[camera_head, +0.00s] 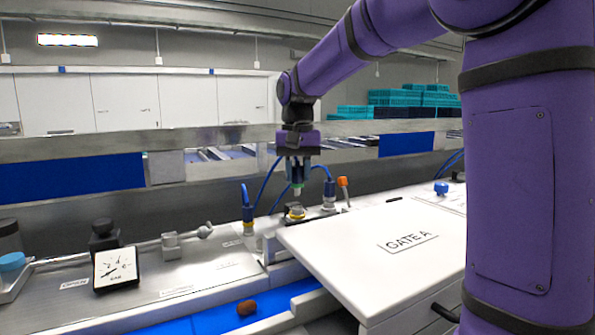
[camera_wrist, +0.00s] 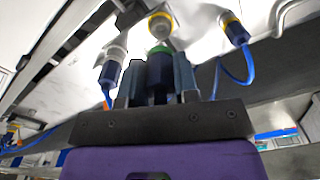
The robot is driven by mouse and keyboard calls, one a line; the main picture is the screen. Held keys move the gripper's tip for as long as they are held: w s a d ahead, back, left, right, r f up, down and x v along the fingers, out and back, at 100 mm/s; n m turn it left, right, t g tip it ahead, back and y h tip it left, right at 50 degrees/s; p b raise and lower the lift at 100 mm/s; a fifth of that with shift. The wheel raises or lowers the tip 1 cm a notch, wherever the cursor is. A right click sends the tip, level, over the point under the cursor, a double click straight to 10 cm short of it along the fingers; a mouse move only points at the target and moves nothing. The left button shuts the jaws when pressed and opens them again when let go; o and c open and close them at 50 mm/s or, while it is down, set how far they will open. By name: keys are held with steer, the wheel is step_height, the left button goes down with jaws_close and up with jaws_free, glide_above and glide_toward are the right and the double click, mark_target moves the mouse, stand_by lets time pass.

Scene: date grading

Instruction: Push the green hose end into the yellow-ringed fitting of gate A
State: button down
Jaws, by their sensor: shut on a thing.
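My gripper (camera_head: 297,172) hangs above the bench beside the gate A panel (camera_head: 345,245). It is shut on the green hose end (camera_head: 297,189), which points down. In the wrist view, my gripper (camera_wrist: 158,78) has a finger on each side of the dark hose end with its green ring (camera_wrist: 159,50). The yellow-ringed fitting (camera_head: 296,213) stands open just below the hose end, with a visible gap in the head view. It also shows in the wrist view (camera_wrist: 160,20), just beyond the green ring. The exact alignment is hard to judge.
Connectors with blue hoses stand left (camera_head: 248,214) and right (camera_head: 329,196) of the fitting. An orange-topped part (camera_head: 342,182) stands close by on the right. A gauge (camera_head: 116,268) sits at the left, and a date (camera_head: 246,307) lies on the blue belt.

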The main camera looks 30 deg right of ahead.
mark_target(297, 187)
steer(key=shift+f, duration=2.4)
stand_by(2.1)
steer(key=c, duration=1.5)
jaws_free()
steer(key=o, duration=1)
steer(key=shift+o, duration=0.2)
steer(key=shift+r, duration=0.15)
steer(key=shift+r, duration=4.85)
